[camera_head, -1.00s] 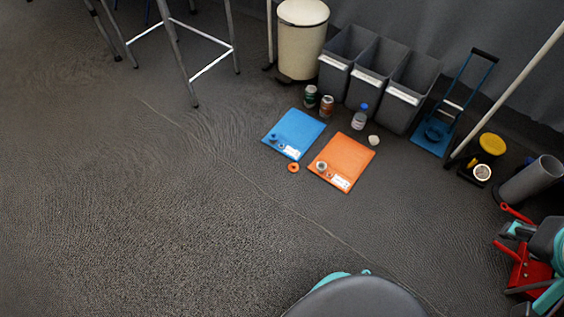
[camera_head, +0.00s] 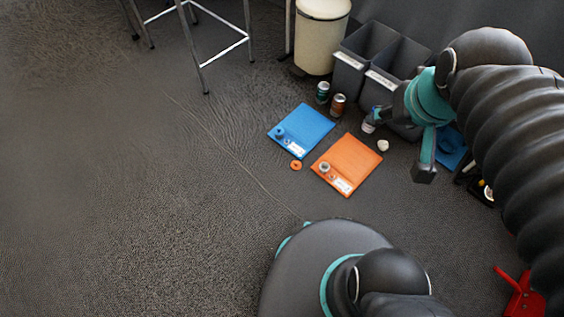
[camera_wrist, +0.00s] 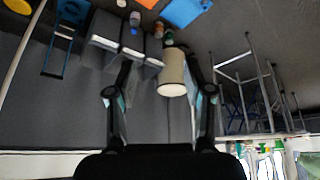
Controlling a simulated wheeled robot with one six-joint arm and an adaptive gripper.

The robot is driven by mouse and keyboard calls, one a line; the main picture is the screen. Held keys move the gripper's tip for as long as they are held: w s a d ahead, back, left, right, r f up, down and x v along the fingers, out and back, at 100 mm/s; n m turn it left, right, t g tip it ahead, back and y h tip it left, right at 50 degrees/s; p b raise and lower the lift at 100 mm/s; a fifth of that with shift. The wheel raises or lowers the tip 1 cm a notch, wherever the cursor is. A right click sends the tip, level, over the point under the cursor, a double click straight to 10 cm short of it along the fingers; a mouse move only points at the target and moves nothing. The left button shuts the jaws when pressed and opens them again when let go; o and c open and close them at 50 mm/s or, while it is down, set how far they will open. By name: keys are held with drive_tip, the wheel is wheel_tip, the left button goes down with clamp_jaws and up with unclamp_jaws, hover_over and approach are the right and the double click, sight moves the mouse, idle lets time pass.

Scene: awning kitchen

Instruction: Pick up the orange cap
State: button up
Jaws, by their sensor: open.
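The orange cap (camera_head: 296,165) is a small round piece lying flat on the dark floor, just below the near corner of the blue board (camera_head: 309,124) and left of the orange board (camera_head: 352,157). My gripper (camera_head: 398,145) is open and empty, up and right of the cap and well apart from it. In the head view it hangs in front of the bins and bottle. In the wrist view my gripper (camera_wrist: 160,62) points across the room at the bins and a cream bin. I cannot make out the cap in the wrist view.
Two cans (camera_head: 338,104), a bottle (camera_head: 368,125) and a white cap (camera_head: 383,145) stand near the boards. Grey bins (camera_head: 352,75) and a cream bin (camera_head: 320,40) stand behind. A metal-legged stool (camera_head: 203,75) is at upper left. The floor left of the boards is clear.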

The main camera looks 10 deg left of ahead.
drive_tip(key=w+a+f+n+g, duration=0.1)
drive_tip(key=w+a+f+n, duration=0.1)
drive_tip(key=w, duration=0.6)
drive_tip(key=n+g, duration=0.4)
drive_tip(key=n, duration=0.9)
hover_over(296, 163)
wheel_tip(296, 163, down, 56)
drive_tip(key=shift+f+b, duration=0.1)
drive_tip(key=shift+b, duration=0.25)
drive_tip(key=shift+d+f, duration=0.1)
drive_tip(key=shift+f, duration=2.9)
drive_tip(key=shift+c, duration=0.2)
